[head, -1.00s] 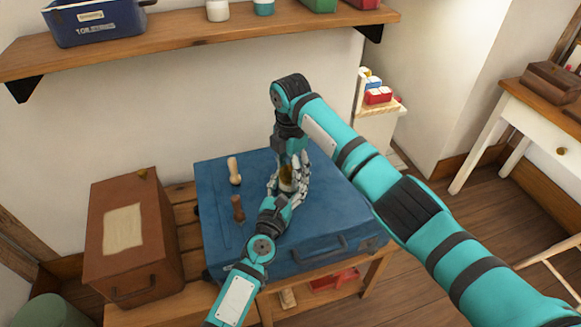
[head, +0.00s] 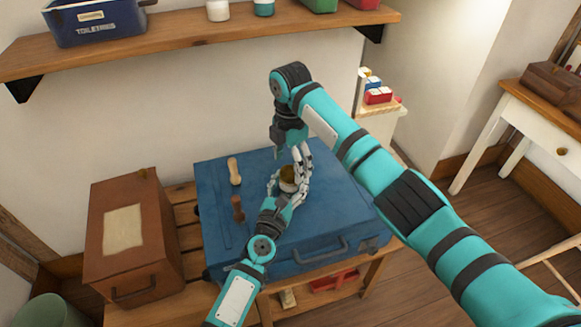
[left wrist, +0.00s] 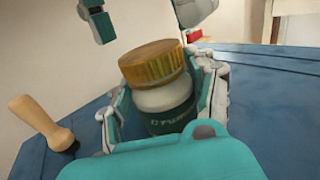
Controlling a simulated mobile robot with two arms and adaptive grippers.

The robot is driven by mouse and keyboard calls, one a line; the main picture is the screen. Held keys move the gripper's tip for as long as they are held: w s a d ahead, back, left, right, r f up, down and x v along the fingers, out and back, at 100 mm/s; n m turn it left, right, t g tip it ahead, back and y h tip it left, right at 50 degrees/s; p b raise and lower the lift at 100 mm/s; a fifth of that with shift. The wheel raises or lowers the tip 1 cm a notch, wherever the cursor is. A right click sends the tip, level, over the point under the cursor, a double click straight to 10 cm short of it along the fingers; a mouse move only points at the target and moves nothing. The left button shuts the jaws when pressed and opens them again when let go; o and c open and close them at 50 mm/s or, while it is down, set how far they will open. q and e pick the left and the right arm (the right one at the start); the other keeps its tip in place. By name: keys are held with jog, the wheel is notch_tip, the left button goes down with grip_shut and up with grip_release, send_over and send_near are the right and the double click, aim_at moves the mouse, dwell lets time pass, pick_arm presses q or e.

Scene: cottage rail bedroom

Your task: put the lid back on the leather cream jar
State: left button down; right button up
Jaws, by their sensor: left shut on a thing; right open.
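The leather cream jar (left wrist: 165,103) is white with a dark green label. It stands on the blue suitcase (head: 335,195) between the fingers of my left gripper (head: 286,190), which is shut on it. The amber lid (left wrist: 153,63) sits on top of the jar, its rim slanting along with the jar's top. Whether it is fully seated I cannot tell. My right gripper (head: 288,152) is open and empty just above the lid, and its two fingertips show apart at the top of the left wrist view (left wrist: 146,26). My left fingers hide part of the jar.
A pale wooden-handled tool (head: 234,171) and a brown one (head: 238,208) stand left of the jar on the suitcase. A brown case (head: 125,245) is at the left. A wall shelf (head: 180,40) with containers hangs behind. The suitcase's right side is clear.

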jog(key=shift+r, duration=1.05)
jog(key=shift+c, duration=0.3)
jog(key=shift+r, duration=1.9)
jog(key=shift+f, duration=0.1)
jog(key=shift+f, duration=3.95)
jog(key=shift+c, duration=0.4)
